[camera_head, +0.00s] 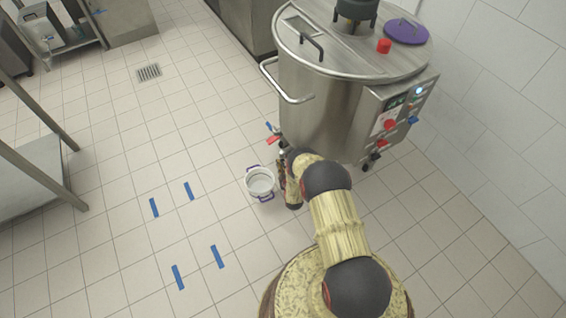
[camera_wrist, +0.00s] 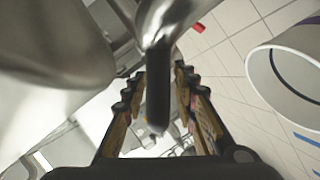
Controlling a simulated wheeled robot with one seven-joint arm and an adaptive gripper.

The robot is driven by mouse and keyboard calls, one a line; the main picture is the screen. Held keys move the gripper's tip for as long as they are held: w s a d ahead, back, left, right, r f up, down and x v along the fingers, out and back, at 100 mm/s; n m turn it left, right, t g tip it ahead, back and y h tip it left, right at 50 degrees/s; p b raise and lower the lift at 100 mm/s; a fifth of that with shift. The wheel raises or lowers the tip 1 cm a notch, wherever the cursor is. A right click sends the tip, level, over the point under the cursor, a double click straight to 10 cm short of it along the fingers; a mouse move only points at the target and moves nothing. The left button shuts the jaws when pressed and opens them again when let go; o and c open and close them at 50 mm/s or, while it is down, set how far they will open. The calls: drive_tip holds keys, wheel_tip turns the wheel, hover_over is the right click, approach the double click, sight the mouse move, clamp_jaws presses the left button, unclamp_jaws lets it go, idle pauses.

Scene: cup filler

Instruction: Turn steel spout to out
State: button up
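The steel spout (camera_wrist: 160,70) comes down from the top of the wrist view, bright above and dark toward its lower end. My gripper (camera_wrist: 160,72) is open, with one finger on each side of the spout. Narrow gaps seem to show beside it; I cannot tell whether either finger touches it. In the head view my gripper (camera_head: 281,152) is small and partly hidden by my arm, beside the lower left of the steel kettle (camera_head: 318,105). The spout cannot be made out clearly there.
A white pot (camera_head: 260,184) with purple handles stands on the floor left of my gripper. A red handle (camera_head: 272,140) and the kettle's bent rail (camera_head: 285,85) are close by. The tiled floor with blue tape marks (camera_head: 189,191) is clear to the left.

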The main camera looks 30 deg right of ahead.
drive_tip(key=c, duration=0.3)
drive_tip(key=c, duration=0.4)
drive_tip(key=shift+w+d+r, duration=0.15)
clamp_jaws()
